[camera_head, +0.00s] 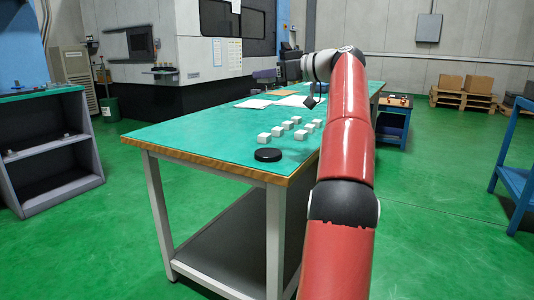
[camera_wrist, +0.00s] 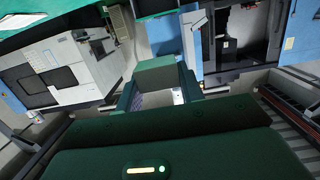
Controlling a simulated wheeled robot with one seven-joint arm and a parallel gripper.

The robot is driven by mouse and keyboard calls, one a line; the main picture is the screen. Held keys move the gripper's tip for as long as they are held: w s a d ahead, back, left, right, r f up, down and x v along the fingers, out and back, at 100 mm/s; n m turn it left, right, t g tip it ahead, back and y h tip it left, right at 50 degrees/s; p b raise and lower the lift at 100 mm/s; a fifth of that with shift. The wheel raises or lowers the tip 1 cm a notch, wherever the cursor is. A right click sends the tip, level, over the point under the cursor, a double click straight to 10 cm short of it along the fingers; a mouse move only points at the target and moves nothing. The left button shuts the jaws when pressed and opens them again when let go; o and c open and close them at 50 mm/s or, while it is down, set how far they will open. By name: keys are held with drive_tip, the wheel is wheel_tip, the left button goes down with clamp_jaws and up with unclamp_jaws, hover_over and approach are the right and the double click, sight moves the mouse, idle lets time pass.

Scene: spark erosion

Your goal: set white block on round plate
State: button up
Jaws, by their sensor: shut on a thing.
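The round plate (camera_head: 268,155) is a black disc lying near the front corner of the green-topped table (camera_head: 200,133). Several white blocks (camera_head: 264,138) stand in rows just behind and to the right of it. My gripper (camera_head: 311,101) hangs above the table, behind the blocks in the head view, small and dark there. In the wrist view my gripper (camera_wrist: 158,97) is shut on a block (camera_wrist: 156,73), which looks grey-green in the shade. The held block is apart from the plate. The plate is not visible in the wrist view.
White sheets (camera_head: 254,103) lie farther back on the table. The tabletop left of the blocks is clear. A grey shelf unit (camera_head: 50,150) stands at left, a large machine (camera_head: 205,50) behind, and a blue bench (camera_head: 515,170) at right.

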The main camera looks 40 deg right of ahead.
drive_tip(key=b, duration=0.7)
hover_over(269, 152)
wheel_tip(269, 152, down, 15)
drive_tip(key=shift+f, duration=0.2)
drive_tip(key=shift+f+b, duration=0.45)
drive_tip(key=shift+f, duration=1.7)
drive_tip(key=o, duration=1)
drive_tip(key=shift+f, duration=0.1)
drive_tip(key=shift+o, duration=1)
drive_tip(key=v, duration=1.2)
drive_tip(key=shift+s, duration=0.1)
